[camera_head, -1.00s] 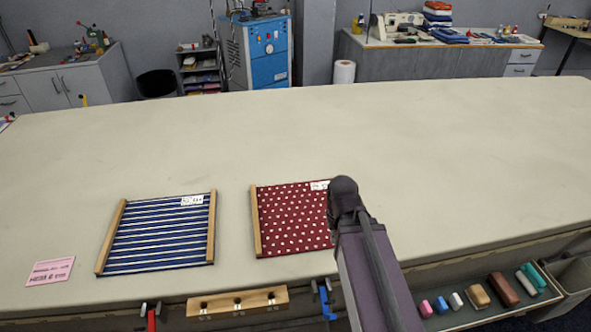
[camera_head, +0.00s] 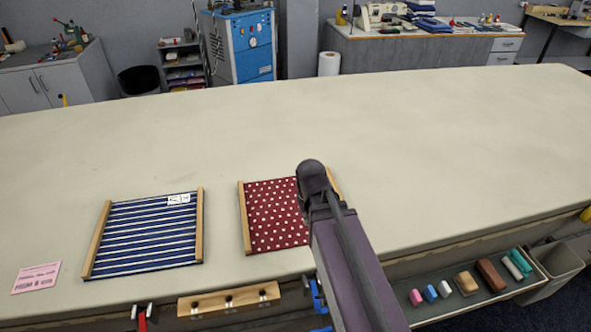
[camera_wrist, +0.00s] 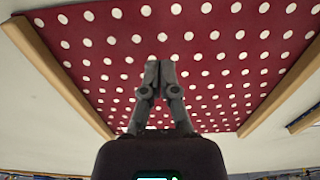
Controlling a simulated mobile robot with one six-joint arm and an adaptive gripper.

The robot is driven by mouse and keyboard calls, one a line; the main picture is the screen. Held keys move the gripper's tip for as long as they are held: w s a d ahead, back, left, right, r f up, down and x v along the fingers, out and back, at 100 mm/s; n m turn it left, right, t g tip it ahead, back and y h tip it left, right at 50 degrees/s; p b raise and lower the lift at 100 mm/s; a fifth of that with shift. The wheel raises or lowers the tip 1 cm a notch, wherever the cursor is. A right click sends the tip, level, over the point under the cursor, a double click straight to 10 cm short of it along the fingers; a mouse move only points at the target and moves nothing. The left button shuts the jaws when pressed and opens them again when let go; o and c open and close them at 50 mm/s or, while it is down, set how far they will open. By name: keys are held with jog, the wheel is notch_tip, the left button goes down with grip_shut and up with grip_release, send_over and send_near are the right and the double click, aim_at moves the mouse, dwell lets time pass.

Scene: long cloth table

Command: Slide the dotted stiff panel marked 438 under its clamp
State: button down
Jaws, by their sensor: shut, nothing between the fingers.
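The dotted panel (camera_head: 270,215) is dark red with white dots and lies flat on the table, with wooden strips along its left and right sides. In the wrist view the dotted panel (camera_wrist: 100,45) fills most of the picture. My gripper (camera_wrist: 160,66) is shut and empty, with its fingertips over the dotted cloth; I cannot tell whether they touch it. In the head view my arm hides the panel's right part, its label and the fingertips. A blue clamp (camera_head: 317,296) sits at the table's front edge, just before the panel and partly behind my arm. A red clamp (camera_head: 142,319) is further left.
A blue-and-white striped panel (camera_head: 150,232) lies to the left, with a pink note (camera_head: 36,277) beyond it. A tray (camera_head: 470,308) of coloured blocks is at the right front. The table's back (camera_head: 300,115) is clear.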

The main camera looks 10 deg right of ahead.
aim_at(294, 174)
jog(key=w+r+t+p, duration=0.1)
jog(key=w+r+p, duration=0.1)
jog(key=w, duration=1.1)
jog(key=w+d+r+t+p, duration=0.1)
jog(key=w+r, duration=0.3)
jog(key=w, duration=0.9)
jog(key=shift+w+d+t+p, duration=0.25)
jog(key=shift+w+t+p, duration=0.15)
jog(key=shift+t+p, duration=0.4)
jog(key=shift+f, duration=0.2)
jog(key=b+x, duration=0.9)
jog(key=x, duration=0.1)
jog(key=shift+b, duration=0.4)
jog(key=s, duration=0.3)
jog(key=shift+s+r, duration=0.25)
jog(key=shift+s, duration=0.35)
jog(key=s, duration=0.8)
